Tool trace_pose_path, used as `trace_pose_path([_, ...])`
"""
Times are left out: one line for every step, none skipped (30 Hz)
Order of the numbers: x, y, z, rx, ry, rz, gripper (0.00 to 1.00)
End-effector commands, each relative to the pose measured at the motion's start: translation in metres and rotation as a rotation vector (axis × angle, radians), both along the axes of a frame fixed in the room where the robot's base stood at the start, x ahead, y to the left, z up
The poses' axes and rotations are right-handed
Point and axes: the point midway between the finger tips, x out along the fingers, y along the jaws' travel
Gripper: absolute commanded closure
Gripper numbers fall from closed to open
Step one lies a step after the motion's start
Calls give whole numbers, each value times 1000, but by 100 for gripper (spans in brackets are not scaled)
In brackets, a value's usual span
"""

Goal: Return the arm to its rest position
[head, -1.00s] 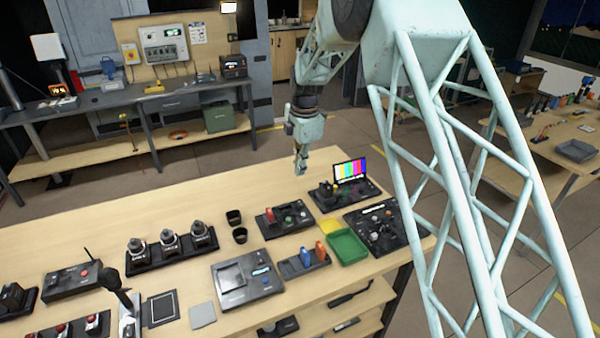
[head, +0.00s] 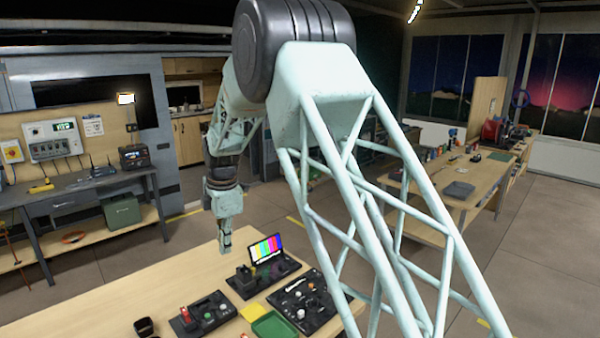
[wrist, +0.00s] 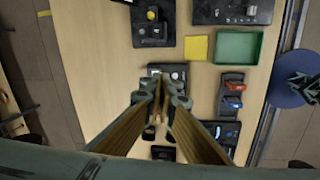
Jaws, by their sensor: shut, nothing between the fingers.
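My gripper (head: 226,240) hangs fingers down above the far part of the wooden table (head: 120,295) in the head view. It is shut and empty. In the wrist view my gripper (wrist: 162,90) shows its two fingers close together, above a black control box (wrist: 176,73) that they partly cover. My light green lattice arm rises through the middle of the head view, bent at a dark round joint.
A colour-bar screen (head: 266,249) and a black control panel (head: 306,300) stand right of my gripper. A green tray (head: 274,326) and a yellow pad (head: 253,312) lie nearer. The table's far left part is clear.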

Motion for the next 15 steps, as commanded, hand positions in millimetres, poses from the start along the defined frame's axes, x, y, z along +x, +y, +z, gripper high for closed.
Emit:
trace_pose_path([-2, -10, 9, 4, -2, -26, 100])
trace_pose_path([-4, -14, 14, 5, -2, -42, 100])
trace_pose_path([-6, -21, 20, 8, -2, -64, 100])
trace_pose_path([-8, -26, 25, 10, -3, -79, 100])
trace_pose_path([-10, -30, 29, 13, -2, -95, 100])
trace_pose_path([-12, -37, 35, 16, -2, -117, 100])
trace_pose_path([-14, -42, 40, 18, -3, -133, 100])
trace_pose_path([-16, -47, 44, 20, -2, -150, 100])
trace_pose_path([-19, -53, 50, 22, -3, -170, 100])
trace_pose_path([-21, -58, 55, 24, -3, -187, 100])
trace_pose_path([-23, -63, 59, 27, -3, -201, 100])
trace_pose_path([-26, -69, 64, 30, -3, -223, 100])
trace_pose_path([-29, -74, 69, 32, -3, -239, 100])
trace_pose_path([-31, -79, 73, 34, -3, -255, 100])
trace_pose_path([-34, -86, 78, 37, -4, -277, 100])
